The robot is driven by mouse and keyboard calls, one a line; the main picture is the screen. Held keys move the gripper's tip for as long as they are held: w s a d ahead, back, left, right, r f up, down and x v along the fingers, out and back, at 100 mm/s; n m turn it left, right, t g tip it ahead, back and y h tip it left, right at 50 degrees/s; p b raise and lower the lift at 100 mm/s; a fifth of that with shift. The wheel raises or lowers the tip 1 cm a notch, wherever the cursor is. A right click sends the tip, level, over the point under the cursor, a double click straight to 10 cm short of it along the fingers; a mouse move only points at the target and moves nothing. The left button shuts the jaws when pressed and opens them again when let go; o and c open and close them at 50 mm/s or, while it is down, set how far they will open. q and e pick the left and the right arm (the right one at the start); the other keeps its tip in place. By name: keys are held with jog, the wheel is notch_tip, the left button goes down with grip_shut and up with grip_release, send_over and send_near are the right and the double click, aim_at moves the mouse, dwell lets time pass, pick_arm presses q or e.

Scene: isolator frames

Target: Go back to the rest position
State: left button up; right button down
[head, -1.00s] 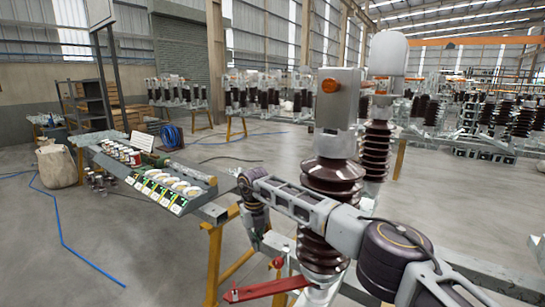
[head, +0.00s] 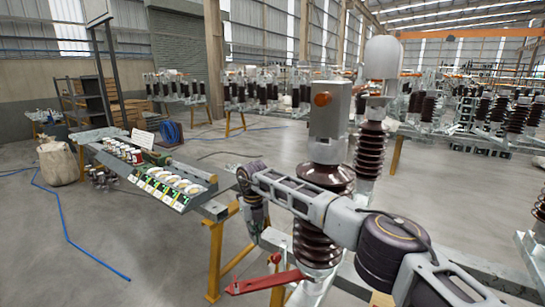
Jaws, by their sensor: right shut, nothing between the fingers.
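My right arm comes in from the lower right and reaches left across the front of an isolator column (head: 315,245). Its far end bends down, with my right gripper (head: 257,228) small and dark at the tip, just left of the column. The gripper is shut and empty; its fingers are hard to make out. The isolator has brown ribbed insulators, a grey box (head: 328,118) with an orange disc on top, and a red lever (head: 268,282) low at the front. My arm hides part of the lower insulator. My left gripper is not in view.
A parts bench (head: 205,190) with cups and labelled bins stands on yellow trestles at the left. A second insulator column (head: 370,150) with a pale cap stands behind the first. A blue hose (head: 65,240) lies on open floor at the left. More isolators stand behind.

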notch_tip(320, 180, up, 9)
jog(key=p, duration=0.8)
jog(key=shift+s+r+p, duration=0.1)
jog(key=shift+r+p, duration=0.2)
jog(key=shift+p, duration=0.3)
